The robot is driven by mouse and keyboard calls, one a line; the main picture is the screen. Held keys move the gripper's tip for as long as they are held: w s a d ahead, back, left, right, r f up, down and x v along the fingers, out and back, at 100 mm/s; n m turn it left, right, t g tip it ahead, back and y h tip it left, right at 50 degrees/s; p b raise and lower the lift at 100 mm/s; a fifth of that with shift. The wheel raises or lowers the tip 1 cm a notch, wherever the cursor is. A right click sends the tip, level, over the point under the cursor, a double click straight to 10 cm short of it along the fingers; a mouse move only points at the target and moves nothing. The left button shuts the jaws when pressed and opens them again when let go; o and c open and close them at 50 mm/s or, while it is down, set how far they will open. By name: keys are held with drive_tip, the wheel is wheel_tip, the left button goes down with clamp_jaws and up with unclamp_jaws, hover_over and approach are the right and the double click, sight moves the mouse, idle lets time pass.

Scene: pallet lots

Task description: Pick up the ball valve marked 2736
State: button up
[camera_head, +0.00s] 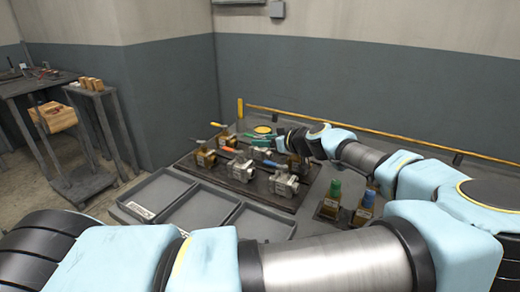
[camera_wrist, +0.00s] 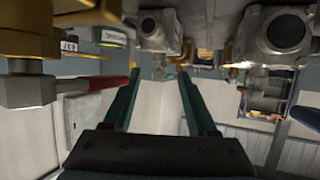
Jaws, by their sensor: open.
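Several ball valves stand on a dark board in the head view, among them a brass valve (camera_head: 205,157), a silver valve (camera_head: 241,169) and another silver valve (camera_head: 283,183). No mark 2736 is readable, so I cannot tell which valve carries it. My gripper (camera_head: 262,134) is at the far side of the board, low among the valves. In the wrist view my gripper (camera_wrist: 158,88) has two green fingers apart with nothing between them. A brass valve with a red handle (camera_wrist: 105,83) is left of the fingers. Silver valves (camera_wrist: 158,30) (camera_wrist: 275,32) appear above and to the right.
A grey compartment tray (camera_head: 172,212) lies at the front left of the board. Green-capped (camera_head: 333,195) and blue-capped (camera_head: 366,205) fittings stand to the right. A yellow rail (camera_head: 390,136) runs along the back wall. Another table (camera_head: 40,82) is at the far left.

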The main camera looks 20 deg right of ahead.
drive_tip(key=p+x, duration=0.1)
drive_tip(key=x, duration=0.1)
drive_tip(key=shift+w, duration=0.3)
drive_tip(key=shift+w+f, duration=0.25)
drive_tip(key=shift+w, duration=0.05)
clamp_jaws()
drive_tip(key=shift+r, duration=0.1)
idle(0.9)
